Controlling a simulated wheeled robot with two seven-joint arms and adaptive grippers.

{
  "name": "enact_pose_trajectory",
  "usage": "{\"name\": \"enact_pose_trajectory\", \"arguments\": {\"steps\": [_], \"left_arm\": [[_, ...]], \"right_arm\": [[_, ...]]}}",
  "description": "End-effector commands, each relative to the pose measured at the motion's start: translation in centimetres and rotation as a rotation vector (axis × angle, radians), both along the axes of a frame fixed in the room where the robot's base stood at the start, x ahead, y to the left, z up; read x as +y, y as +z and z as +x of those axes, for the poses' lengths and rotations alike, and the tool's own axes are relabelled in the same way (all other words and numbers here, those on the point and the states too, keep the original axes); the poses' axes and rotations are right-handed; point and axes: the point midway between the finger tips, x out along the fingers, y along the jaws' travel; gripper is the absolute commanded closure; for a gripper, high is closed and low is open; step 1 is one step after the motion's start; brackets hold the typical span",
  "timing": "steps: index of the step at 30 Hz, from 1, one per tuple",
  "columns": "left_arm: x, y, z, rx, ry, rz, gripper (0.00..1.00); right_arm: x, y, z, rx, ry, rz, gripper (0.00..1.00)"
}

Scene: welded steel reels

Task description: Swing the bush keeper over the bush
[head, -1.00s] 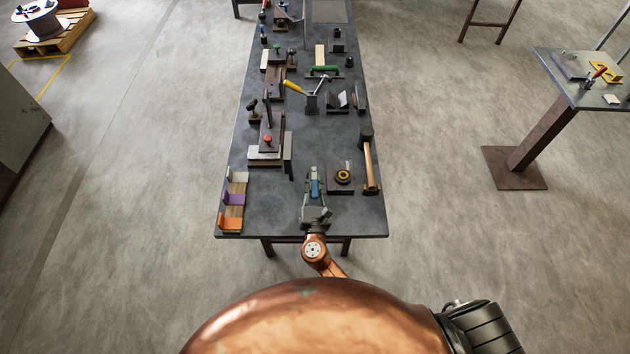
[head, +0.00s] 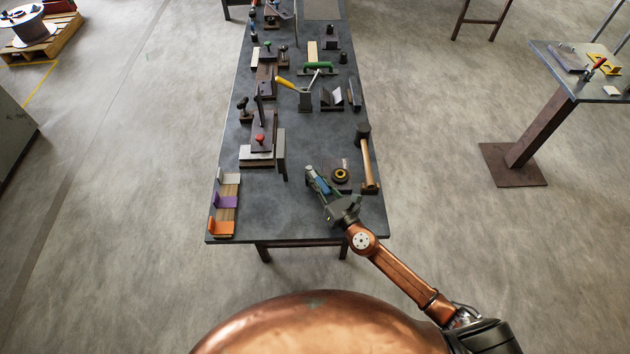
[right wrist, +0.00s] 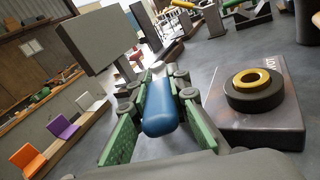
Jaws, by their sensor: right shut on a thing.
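The bush seems to be the dark round piece with a yellow ring (head: 341,175) on a dark square plate (right wrist: 245,128) near the table's front right; it also shows in the right wrist view (right wrist: 254,86). My right gripper (head: 319,183) is just left of this plate, shut on a blue thing (right wrist: 159,108) with a pale end. The blue thing lies between the green finger pads and points away from the wrist. I cannot tell whether it is part of the bush keeper; no keeper shows clearly. Nothing covers the yellow ring. My left gripper is not in view.
A wooden-handled mallet (head: 367,160) lies right of the plate. A fixture with a red knob (head: 260,139) and upright grey plate (head: 281,155) stands to the left. Orange, purple and white brackets (head: 224,201) line the left edge. The table front between is clear.

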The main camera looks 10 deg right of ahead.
Motion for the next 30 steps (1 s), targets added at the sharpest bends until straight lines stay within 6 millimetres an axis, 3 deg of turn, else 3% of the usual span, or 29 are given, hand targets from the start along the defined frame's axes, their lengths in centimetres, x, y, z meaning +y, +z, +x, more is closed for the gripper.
{"name": "enact_pose_trajectory", "arguments": {"steps": [14,15,21,30], "left_arm": [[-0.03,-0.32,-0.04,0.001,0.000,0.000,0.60],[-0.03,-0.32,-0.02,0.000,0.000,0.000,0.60],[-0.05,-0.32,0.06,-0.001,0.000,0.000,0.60],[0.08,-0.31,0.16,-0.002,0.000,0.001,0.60]], "right_arm": [[-0.09,-0.10,0.00,0.003,0.018,0.000,1.00],[-0.09,-0.10,0.00,0.003,0.017,0.000,0.82],[-0.09,-0.06,0.02,0.002,0.017,-0.001,0.68],[-0.11,-0.02,-0.04,0.001,0.016,0.000,0.66]]}}
